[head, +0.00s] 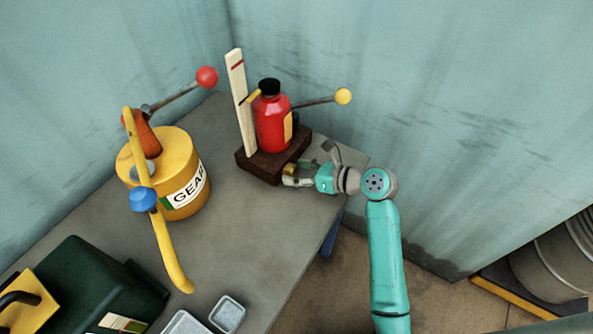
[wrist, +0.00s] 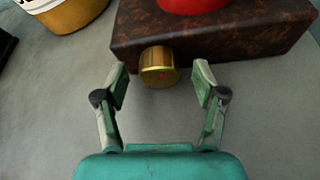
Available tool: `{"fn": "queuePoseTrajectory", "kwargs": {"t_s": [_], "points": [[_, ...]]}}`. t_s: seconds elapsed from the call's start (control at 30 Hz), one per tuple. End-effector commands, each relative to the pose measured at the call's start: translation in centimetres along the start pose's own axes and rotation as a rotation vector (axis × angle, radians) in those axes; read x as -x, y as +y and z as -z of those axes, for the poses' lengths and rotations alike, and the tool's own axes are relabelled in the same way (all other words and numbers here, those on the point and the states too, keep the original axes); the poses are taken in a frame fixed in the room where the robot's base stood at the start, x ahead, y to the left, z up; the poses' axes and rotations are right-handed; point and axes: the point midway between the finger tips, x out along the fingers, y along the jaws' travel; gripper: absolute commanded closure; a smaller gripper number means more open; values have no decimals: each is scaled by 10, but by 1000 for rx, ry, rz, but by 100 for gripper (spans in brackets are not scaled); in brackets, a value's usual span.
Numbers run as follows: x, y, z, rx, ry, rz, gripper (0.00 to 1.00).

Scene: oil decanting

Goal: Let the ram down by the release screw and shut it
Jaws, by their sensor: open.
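The jack has a red bottle-shaped body (head: 272,122) with a black cap (head: 269,87), standing on a dark brown base (head: 262,167); the base also shows in the wrist view (wrist: 225,38). My gripper (wrist: 158,78) is open, with one finger on each side of the screw and a gap to each. In the head view my gripper (head: 288,176) is at the base's right front edge. A yellow-knobbed lever (head: 343,96) reaches right from the jack. The ram itself cannot be made out.
An upright pale board (head: 238,105) with a red mark stands beside the jack. A yellow gear-oil drum (head: 186,207) with a red-knobbed pump lever (head: 206,77) and yellow hose (head: 168,250) stands left. A dark green box (head: 90,285) and trays (head: 228,314) are nearer. The grey tabletop between is clear.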

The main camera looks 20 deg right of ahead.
Motion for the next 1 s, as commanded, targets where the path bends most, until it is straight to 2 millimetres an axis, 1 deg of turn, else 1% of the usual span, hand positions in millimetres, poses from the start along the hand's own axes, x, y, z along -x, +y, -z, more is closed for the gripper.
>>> {"fn": "queuePoseTrajectory", "kwargs": {"t_s": [0.1,0.33,0.37,0.4,0.47,0.5,0.6,0.77,0.87,1.0], "points": [[-4,0,0,0,1,-1,30],[-5,0,0,0,1,0,30],[-5,0,0,0,1,0,32],[-5,0,0,0,1,0,43],[-5,0,0,0,1,0,57],[-5,0,0,0,1,0,68],[-5,0,0,0,0,0,90],[-5,0,0,15,0,6,90],[-5,2,0,81,-1,34,90],[-5,4,0,224,-2,92,90]]}}
